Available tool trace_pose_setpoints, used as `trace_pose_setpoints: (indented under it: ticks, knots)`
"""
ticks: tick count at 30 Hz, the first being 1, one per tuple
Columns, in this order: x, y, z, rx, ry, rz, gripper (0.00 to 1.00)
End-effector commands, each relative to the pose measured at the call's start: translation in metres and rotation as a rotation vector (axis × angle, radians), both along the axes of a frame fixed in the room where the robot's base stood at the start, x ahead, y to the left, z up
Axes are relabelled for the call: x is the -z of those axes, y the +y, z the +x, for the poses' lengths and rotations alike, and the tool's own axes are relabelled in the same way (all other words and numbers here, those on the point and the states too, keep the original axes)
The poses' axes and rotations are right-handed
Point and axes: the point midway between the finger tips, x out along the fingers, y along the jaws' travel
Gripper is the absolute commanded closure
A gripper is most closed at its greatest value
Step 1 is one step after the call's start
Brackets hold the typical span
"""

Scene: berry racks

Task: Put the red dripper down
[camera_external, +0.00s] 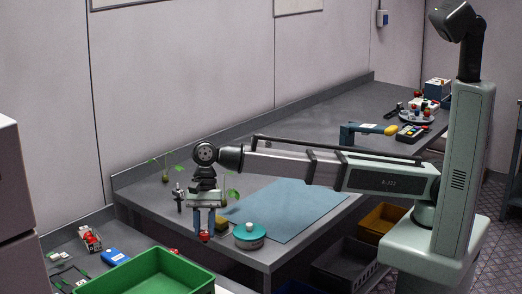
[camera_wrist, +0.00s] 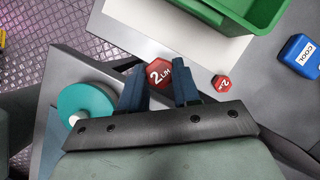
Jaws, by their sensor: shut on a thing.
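My gripper (camera_external: 205,232) points down near the left corner of the grey workbench. In the wrist view its two dark blue fingers (camera_wrist: 159,86) are shut on a red hexagonal dripper (camera_wrist: 159,73) marked "2 L/H". The held dripper also shows as a small red shape at the fingertips in the external view (camera_external: 205,237). A second, smaller-looking red hexagonal piece (camera_wrist: 221,82) with similar marking lies on the grey surface to the right of the fingers. I cannot tell the exact height of the held dripper above the surface below.
A green crate (camera_external: 150,272) stands at the front left, also in the wrist view (camera_wrist: 215,14). A blue box (camera_wrist: 302,55) lies on the lower bench. A teal-lidded round container (camera_external: 249,235) stands beside my gripper. A blue mat (camera_external: 290,208) lies to the right.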

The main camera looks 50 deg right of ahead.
Motion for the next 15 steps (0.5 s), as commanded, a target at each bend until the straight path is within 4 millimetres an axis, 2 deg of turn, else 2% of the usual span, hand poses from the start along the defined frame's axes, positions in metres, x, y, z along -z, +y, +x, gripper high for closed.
trace_pose_setpoints:
  ticks: [5, 15]
  knots:
    - [0.016, -0.001, 0.0, 0.0, 0.001, -0.002, 1.0]
    - [0.062, 0.0, 0.0, 0.0, 0.001, -0.002, 1.0]
